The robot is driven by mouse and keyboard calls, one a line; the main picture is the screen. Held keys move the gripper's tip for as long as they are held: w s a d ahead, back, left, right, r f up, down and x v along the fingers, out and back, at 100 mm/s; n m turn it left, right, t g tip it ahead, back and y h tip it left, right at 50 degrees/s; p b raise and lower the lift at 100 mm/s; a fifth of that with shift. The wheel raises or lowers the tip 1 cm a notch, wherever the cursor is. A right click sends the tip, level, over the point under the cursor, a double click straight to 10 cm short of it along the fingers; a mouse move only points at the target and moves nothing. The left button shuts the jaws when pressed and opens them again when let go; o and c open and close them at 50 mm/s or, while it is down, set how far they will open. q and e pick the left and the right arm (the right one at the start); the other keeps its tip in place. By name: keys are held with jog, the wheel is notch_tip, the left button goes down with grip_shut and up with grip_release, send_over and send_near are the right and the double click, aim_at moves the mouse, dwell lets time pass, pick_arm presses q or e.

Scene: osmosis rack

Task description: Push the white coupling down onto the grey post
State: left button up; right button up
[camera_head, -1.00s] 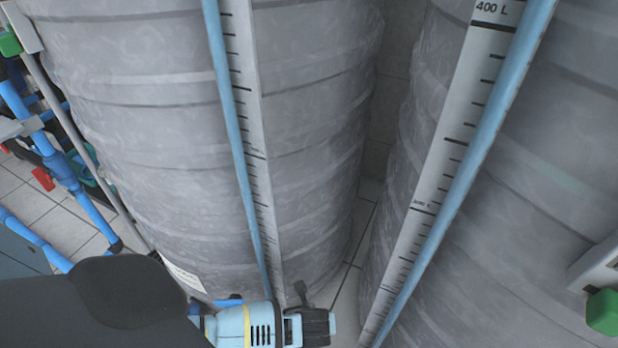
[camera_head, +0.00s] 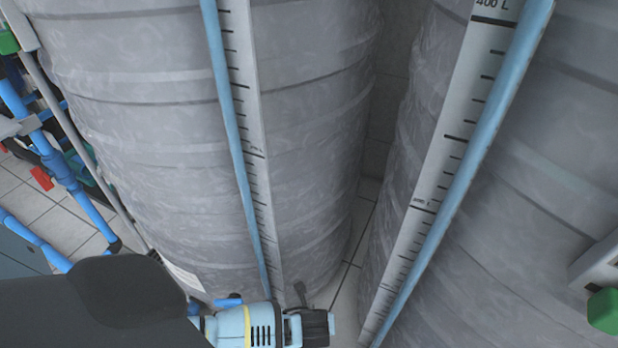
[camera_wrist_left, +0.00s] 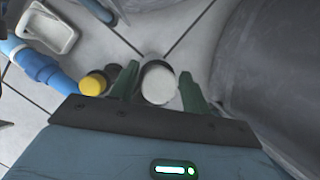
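In the left wrist view, a round white piece, which looks like the white coupling (camera_wrist_left: 158,84), shows end-on between the green fingers of my left gripper (camera_wrist_left: 159,78). The fingers are apart, one on each side of it, with narrow gaps in the picture. I cannot tell how far below the fingertips it lies. The grey post cannot be made out. In the head view, the black part of my left arm comes in at the lower left; the left fingers and the coupling cannot be made out there. My right gripper is not in view.
Two large grey wrapped drums (camera_head: 150,120) (camera_head: 540,190) with measuring scales fill the head view, with a narrow tiled gap between them. Blue pipes (camera_head: 50,160) stand at the left. A yellow cap (camera_wrist_left: 93,84) sits left of the fingers; a drum wall (camera_wrist_left: 270,70) rises at right.

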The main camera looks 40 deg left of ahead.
pick_arm(q)
jog(key=shift+o, duration=1.2)
jog(key=p+v, duration=0.4)
jog(key=v, duration=0.4)
